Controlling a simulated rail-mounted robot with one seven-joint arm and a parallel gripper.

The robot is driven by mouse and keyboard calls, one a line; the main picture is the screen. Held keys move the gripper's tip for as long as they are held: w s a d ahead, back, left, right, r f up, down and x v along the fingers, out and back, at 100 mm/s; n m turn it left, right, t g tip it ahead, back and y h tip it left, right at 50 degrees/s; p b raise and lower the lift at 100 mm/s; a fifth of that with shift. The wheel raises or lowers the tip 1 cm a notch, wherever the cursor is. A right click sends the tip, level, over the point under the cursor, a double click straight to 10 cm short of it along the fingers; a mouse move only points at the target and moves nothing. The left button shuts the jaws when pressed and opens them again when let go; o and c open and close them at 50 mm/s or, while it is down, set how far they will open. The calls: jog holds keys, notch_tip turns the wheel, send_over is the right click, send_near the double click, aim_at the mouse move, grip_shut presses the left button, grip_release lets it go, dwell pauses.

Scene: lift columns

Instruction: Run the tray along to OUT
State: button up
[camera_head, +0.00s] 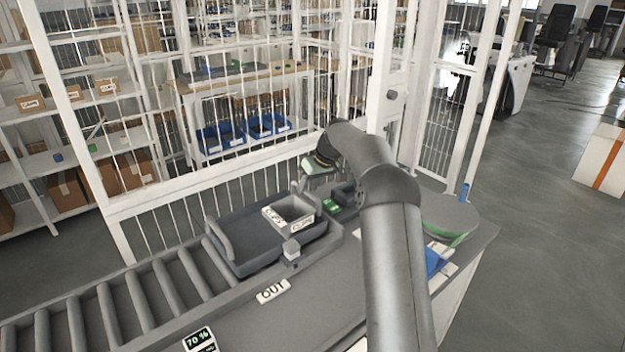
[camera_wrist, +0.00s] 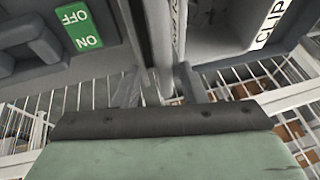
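The dark grey tray (camera_head: 240,262) sits at the right end of the roller track, with a raised handle (camera_head: 219,240) on its left side. A grey bin (camera_head: 295,207) with a CLIPS label stands in the tray; it shows in part in the wrist view (camera_wrist: 222,30). The OUT label (camera_head: 272,291) lies on the counter in front of the tray. My gripper (camera_head: 299,186) is at the tray's far right side. In the wrist view its fingers (camera_wrist: 158,88) are apart, with a grey bar (camera_wrist: 160,40) between and beyond them. Whether they touch it is unclear.
Rollers (camera_head: 110,310) run left from the tray. A grey block (camera_head: 291,249) stands at the tray's front edge. A green ON/OFF switch (camera_head: 331,205) is right of the tray. White bars (camera_head: 200,190) stand behind the track. A round green-edged item (camera_head: 449,217) is further right.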

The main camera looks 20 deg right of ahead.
jog(key=v, duration=1.7)
jog(key=shift+r+b, duration=0.25)
jog(key=shift+b, duration=0.2)
jog(key=s+a+f+m+g+h, duration=0.1)
jog(key=s+a+g+h, duration=0.1)
jog(key=s+a, duration=1.2)
jog(key=s+a+f+m, duration=0.1)
jog(key=s+f, duration=0.3)
jog(key=s, duration=0.6)
jog(key=s+f+h, duration=0.1)
jog(key=s+f, duration=0.4)
jog(key=s, duration=0.5)
jog(key=s+a+f+m+g, duration=0.1)
jog(key=s+f, duration=0.3)
jog(key=s, duration=0.6)
jog(key=shift+s+a+f+m+h, duration=0.3)
jog(key=shift+s+a, duration=0.1)
